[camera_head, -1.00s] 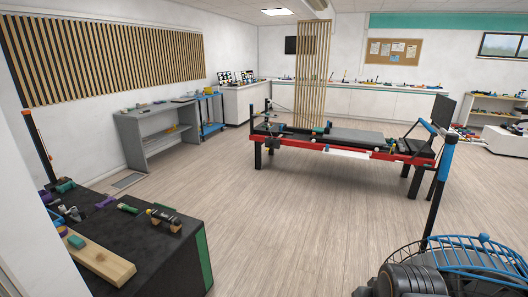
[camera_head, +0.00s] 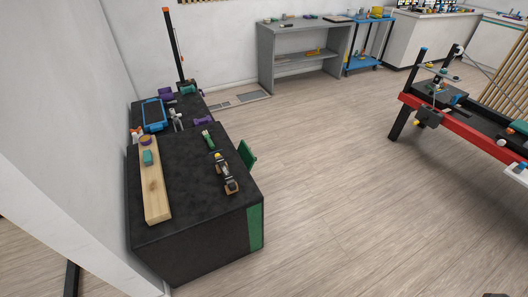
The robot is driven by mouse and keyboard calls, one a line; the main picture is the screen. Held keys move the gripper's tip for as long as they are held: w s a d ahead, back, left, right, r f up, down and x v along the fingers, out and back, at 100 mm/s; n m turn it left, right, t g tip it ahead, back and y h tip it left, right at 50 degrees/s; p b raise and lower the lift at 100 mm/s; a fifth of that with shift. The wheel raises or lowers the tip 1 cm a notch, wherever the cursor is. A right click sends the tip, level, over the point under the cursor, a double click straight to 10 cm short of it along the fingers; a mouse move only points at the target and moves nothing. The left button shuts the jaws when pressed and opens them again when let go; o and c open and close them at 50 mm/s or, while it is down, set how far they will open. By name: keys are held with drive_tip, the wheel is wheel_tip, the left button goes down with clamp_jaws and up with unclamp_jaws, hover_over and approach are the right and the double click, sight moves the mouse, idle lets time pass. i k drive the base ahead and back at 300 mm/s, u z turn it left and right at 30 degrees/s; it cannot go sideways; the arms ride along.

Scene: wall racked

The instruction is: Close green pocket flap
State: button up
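A black box-shaped bench (camera_head: 188,205) stands against the left wall. A green panel (camera_head: 247,153) sticks out from its right side near the top edge, and a green strip (camera_head: 256,227) covers the near right corner below. The green panel may be the pocket flap; its hinge and the pocket opening are too small or hidden to tell. My gripper is not in view.
The bench top holds a wooden plank (camera_head: 156,192), a dark tool (camera_head: 224,174), a blue tray (camera_head: 153,115) and small items. A grey shelf (camera_head: 300,57) stands behind. A red-framed table (camera_head: 460,125) is at right. The wooden floor (camera_head: 340,190) between is clear.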

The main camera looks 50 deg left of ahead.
sight(248, 157)
drive_tip(key=i, duration=4.1)
drive_tip(key=u, duration=4.2)
drive_tip(key=i, duration=2.25)
drive_tip(key=z, duration=0.1)
